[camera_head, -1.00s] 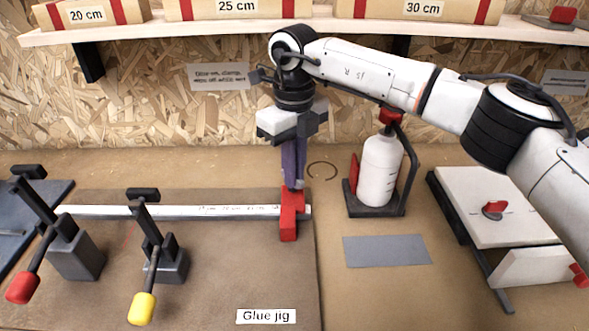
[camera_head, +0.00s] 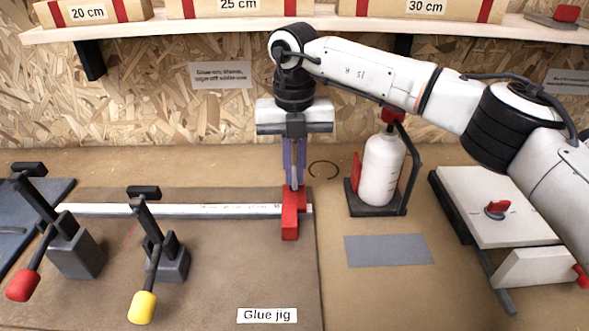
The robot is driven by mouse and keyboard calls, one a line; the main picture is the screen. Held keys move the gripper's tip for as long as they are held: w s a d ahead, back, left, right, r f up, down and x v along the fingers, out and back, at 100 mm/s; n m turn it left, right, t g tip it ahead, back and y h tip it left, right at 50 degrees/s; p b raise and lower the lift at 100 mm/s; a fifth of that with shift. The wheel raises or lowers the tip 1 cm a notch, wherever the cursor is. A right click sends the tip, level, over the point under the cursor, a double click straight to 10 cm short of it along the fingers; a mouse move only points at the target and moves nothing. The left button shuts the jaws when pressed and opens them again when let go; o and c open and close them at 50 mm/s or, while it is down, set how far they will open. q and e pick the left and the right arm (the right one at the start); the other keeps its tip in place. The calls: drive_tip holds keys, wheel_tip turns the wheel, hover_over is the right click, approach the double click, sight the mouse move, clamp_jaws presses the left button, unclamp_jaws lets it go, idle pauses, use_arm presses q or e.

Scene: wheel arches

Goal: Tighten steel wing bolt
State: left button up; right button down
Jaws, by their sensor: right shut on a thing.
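My right gripper (camera_head: 294,186) points straight down over the glue jig. Its purple-grey fingers are shut on the small red top piece of a red block (camera_head: 290,222) at the right end of a long white bar (camera_head: 180,210). The fingers cover most of that top piece, so its shape is hard to tell. No plainly steel wing bolt shows. A red wing-shaped knob (camera_head: 497,209) stands on the white board (camera_head: 465,190) at the right, apart from the gripper. My left gripper is out of view.
Two toggle clamps, one with a red handle (camera_head: 23,286) and one with a yellow handle (camera_head: 142,307), stand along the bar. A white bottle (camera_head: 381,172) in a dark holder and a grey plate (camera_head: 388,250) lie right of the jig. A shelf (camera_head: 330,27) with boxes hangs behind.

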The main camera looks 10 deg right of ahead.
drive_tip(key=shift+w+r, duration=0.2)
drive_tip(key=shift+r, duration=0.15)
drive_tip(key=c, duration=2)
unclamp_jaws()
drive_tip(key=shift+o, duration=0.7)
drive_tip(key=shift+s, duration=0.1)
drive_tip(key=shift+f, duration=0.15)
drive_tip(key=shift+f, duration=0.1)
